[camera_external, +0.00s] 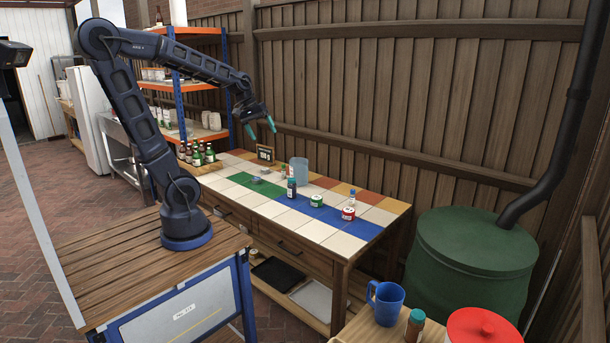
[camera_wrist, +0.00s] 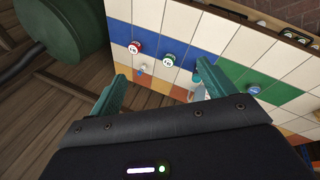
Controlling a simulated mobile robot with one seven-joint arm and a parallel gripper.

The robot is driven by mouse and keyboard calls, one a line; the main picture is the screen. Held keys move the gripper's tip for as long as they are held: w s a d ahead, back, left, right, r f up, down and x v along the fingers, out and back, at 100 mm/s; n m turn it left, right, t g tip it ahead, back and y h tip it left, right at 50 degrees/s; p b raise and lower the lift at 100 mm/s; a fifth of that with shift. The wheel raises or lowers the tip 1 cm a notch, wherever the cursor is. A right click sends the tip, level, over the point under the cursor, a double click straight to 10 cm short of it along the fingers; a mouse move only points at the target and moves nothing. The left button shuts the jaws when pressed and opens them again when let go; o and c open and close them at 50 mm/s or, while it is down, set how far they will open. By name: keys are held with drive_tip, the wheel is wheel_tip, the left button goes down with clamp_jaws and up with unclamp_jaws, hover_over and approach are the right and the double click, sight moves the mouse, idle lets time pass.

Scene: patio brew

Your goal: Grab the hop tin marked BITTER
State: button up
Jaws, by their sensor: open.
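Two small tins stand apart on the tiled worktop (camera_external: 300,233). One is red with a pale label (camera_external: 348,213), near the right end; the other is green with a pale label (camera_external: 316,200), left of it. The wrist view shows the red tin (camera_wrist: 134,47) and green tin (camera_wrist: 168,60) from above, beyond my fingers. Their lettering is too small to read, so I cannot tell which is marked BITTER. My gripper (camera_external: 261,128) is open and empty, raised above the back left of the worktop, clear of both tins; its fingers also show in the wrist view (camera_wrist: 166,82).
A dark jar (camera_external: 291,188) and a clear pitcher (camera_external: 299,170) stand left of the green tin. A small bottle (camera_external: 351,198) is close behind the red tin. A small sign (camera_external: 265,154) and several bottles (camera_external: 197,154) are further left. A wooden fence (camera_external: 400,110) runs behind.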

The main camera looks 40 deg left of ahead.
drive_tip(key=w+d+f+n+h, duration=0.1)
drive_tip(key=w+d+f+n, duration=0.4)
drive_tip(key=w, duration=0.4)
drive_tip(key=n+g, duration=0.1)
drive_tip(key=n, duration=1.2)
hover_over(348, 210)
drive_tip(key=s+a, duration=0.2)
drive_tip(key=a, duration=0.2)
wheel_tip(348, 210, down, 26)
drive_tip(key=f, duration=0.1)
drive_tip(key=x, duration=0.5)
drive_tip(key=shift+w+a+r, duration=0.1)
drive_tip(key=shift+w, duration=0.1)
drive_tip(key=shift+x, duration=2.85)
drive_tip(key=shift+w+d+r, duration=0.1)
drive_tip(key=shift+d, duration=0.1)
drive_tip(key=c, duration=1.1)
